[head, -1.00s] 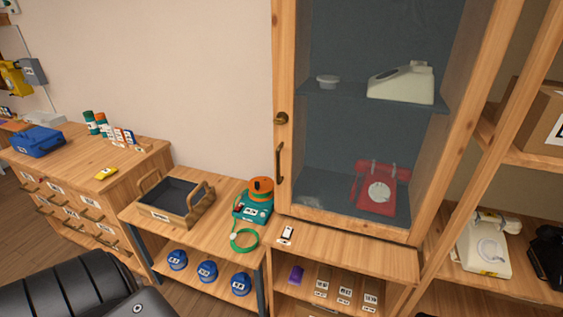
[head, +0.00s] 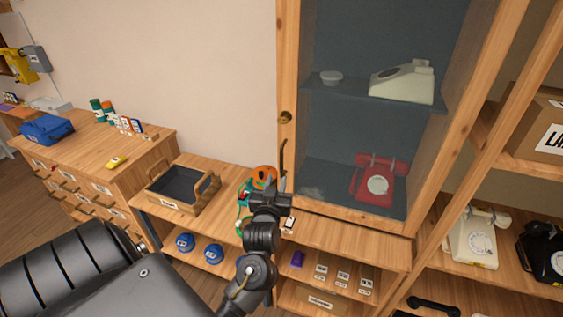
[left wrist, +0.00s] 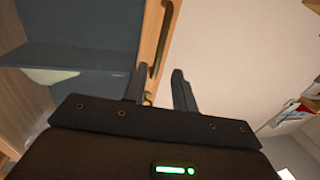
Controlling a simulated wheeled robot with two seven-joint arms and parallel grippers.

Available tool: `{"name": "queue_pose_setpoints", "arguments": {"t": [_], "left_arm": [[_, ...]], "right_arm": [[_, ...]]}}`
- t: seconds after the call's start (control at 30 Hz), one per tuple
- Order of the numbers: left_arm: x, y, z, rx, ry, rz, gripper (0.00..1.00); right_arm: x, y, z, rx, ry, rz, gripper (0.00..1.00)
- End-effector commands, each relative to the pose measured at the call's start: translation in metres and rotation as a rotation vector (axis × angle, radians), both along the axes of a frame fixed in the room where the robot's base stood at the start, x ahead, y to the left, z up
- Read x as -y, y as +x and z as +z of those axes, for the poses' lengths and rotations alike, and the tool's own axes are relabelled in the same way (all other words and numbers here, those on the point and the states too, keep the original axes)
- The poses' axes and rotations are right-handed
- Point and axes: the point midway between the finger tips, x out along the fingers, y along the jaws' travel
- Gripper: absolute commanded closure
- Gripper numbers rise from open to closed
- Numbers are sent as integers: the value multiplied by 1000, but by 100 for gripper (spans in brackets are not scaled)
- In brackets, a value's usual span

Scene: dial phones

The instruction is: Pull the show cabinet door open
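The show cabinet door (head: 288,60) has a wooden frame around a glass pane and looks shut. Its dark vertical bar handle (head: 282,158) is on the left stile, below a round brass lock (head: 286,117). My left gripper (head: 274,184) is raised just below the handle, its fingers partly hard to make out there. In the left wrist view, my left gripper (left wrist: 159,74) is open and empty. The handle (left wrist: 160,42) lies ahead between the lines of its two fingers, by the door edge (left wrist: 150,30). My right gripper is not in view.
Behind the glass are a cream phone (head: 402,82) and a red phone (head: 378,180). A low bench holds a wooden tray (head: 166,204) and an orange-topped teal item (head: 264,173), partly hidden by my gripper. Open shelves with phones stand at right. Wall left of the door is bare.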

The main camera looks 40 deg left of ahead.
Motion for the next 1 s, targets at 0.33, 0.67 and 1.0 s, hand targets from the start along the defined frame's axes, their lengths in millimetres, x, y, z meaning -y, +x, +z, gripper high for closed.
{"name": "queue_pose_setpoints", "arguments": {"t": [0.33, 0.67, 1.0], "left_arm": [[-32, 55, 4, -2, 3, -1, 73], [-49, 83, 1, -1, 2, -2, 73], [-50, 85, 0, -1, 0, -2, 78]], "right_arm": [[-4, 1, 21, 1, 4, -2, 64], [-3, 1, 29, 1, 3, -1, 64], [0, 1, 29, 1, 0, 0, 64]]}}
